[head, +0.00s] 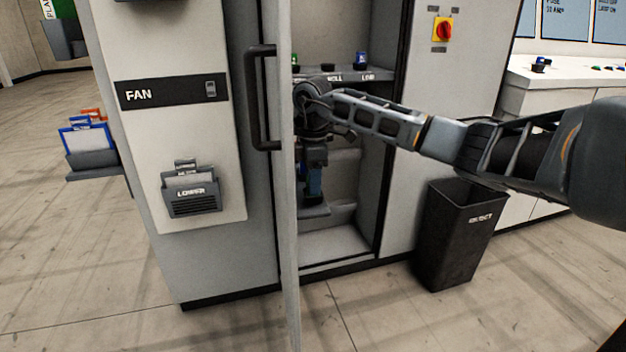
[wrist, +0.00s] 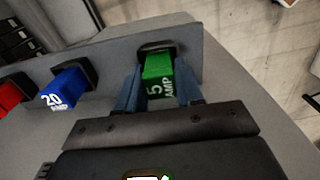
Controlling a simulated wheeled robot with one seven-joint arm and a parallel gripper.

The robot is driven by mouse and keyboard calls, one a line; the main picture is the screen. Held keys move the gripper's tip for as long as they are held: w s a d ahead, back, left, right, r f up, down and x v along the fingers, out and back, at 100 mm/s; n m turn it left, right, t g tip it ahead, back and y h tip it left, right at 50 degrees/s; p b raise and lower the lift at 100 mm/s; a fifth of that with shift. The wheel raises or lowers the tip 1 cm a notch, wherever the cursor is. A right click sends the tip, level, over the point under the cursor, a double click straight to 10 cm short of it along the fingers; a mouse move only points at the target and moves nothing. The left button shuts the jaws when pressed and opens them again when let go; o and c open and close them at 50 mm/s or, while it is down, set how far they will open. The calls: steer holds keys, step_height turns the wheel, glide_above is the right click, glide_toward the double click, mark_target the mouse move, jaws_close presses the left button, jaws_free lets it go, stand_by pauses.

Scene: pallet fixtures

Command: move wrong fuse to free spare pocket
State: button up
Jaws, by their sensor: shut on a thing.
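A green fuse marked 5 AMP (wrist: 157,77) sits between my gripper's blue fingers (wrist: 159,88) in the wrist view. My gripper is shut on it. The fuse's far end is at a black pocket (wrist: 157,47) on a grey ledge; I cannot tell how deep it sits. A blue fuse marked 20 AMP (wrist: 66,88) and a red fuse (wrist: 10,95) are in pockets to the left. In the head view my gripper (head: 312,190) is low inside the open cabinet, and the held fuse is hidden there.
The cabinet door (head: 286,200) stands open at the left of my arm. A shelf (head: 340,76) above my gripper carries a green fuse (head: 327,58) and a blue fuse (head: 361,58). A black reject bin (head: 458,235) stands to the right. A counter (head: 560,80) is farther right.

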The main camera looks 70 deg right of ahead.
steer(key=shift+f, duration=0.15)
steer(key=o, duration=1.1)
step_height(320, 180, up, 12)
steer(key=shift+r, duration=0.15)
stand_by(0.3)
